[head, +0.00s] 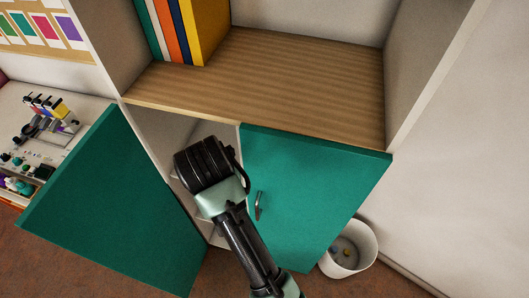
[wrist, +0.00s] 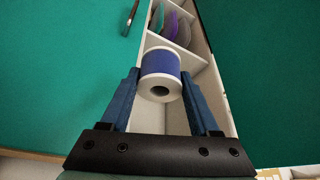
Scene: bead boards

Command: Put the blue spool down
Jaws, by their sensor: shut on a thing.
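In the wrist view the blue spool (wrist: 160,66) has a blue middle and pale rims, with a dark hole in its near end. My gripper (wrist: 161,82) is shut on it, one dark blue finger on each side. The spool is held in front of a white cabinet interior (wrist: 205,75) between two green doors. I cannot tell whether it touches a surface. In the head view my black wrist (head: 207,165) is at the cabinet opening, and it hides the fingers and the spool.
The left green door (head: 110,210) stands open; the right green door (head: 315,195) with a handle is beside my arm. Purple and grey items (wrist: 180,25) sit in a compartment. A wooden shelf (head: 270,80) lies above. A white bin (head: 365,255) stands at right.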

